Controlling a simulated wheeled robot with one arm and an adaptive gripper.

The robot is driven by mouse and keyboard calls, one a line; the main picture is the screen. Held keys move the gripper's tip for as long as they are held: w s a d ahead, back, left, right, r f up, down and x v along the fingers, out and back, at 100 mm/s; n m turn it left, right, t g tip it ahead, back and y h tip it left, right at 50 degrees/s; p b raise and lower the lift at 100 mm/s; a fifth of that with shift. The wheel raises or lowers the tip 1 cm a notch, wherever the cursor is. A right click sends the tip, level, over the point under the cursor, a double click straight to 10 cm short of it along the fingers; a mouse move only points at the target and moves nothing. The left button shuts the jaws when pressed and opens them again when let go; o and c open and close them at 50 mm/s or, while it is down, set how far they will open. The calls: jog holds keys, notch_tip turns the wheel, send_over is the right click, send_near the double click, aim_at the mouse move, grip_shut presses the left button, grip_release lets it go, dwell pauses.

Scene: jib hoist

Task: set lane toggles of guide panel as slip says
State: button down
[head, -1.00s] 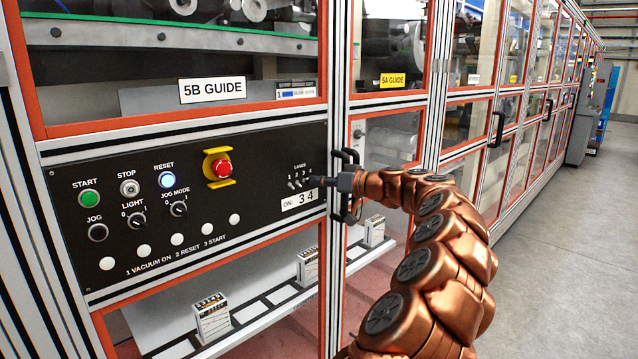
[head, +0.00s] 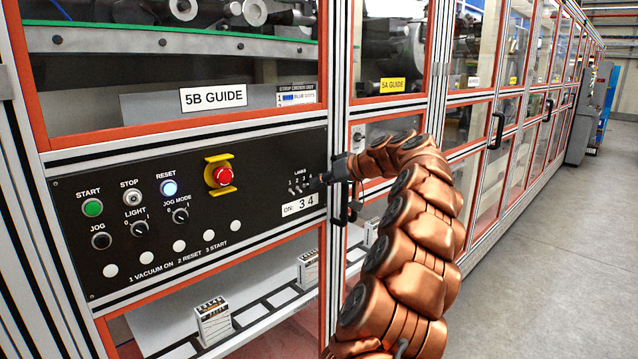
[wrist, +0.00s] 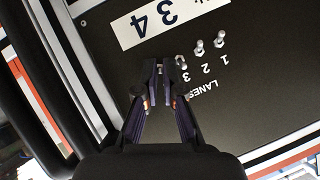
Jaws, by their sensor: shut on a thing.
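The dark guide panel (head: 265,200) carries a small row of lane toggles (head: 297,188) at its right end. A white slip (head: 299,204) below them reads "ON: 3 4". In the wrist view the panel appears upside down, with the toggle at 1 (wrist: 219,40), the toggle at 2 (wrist: 200,46) and the toggle at 3 (wrist: 181,62). The levers at 1 and 2 lean toward the slip (wrist: 155,18); the lean at 3 is unclear. My gripper (wrist: 159,68) is shut beside toggle 3, on the fourth toggle, which its fingertips mostly hide.
A black door handle (head: 343,190) on the frame post stands close to my gripper. A red emergency stop (head: 222,176) in a yellow guard and several buttons and knobs fill the panel's left. Open floor (head: 545,230) lies to the right.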

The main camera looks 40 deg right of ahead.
jog(key=c, duration=1.6)
grip_release()
jog(key=shift+f, duration=0.1)
jog(key=shift+s, duration=0.1)
jog(key=v, duration=1.2)
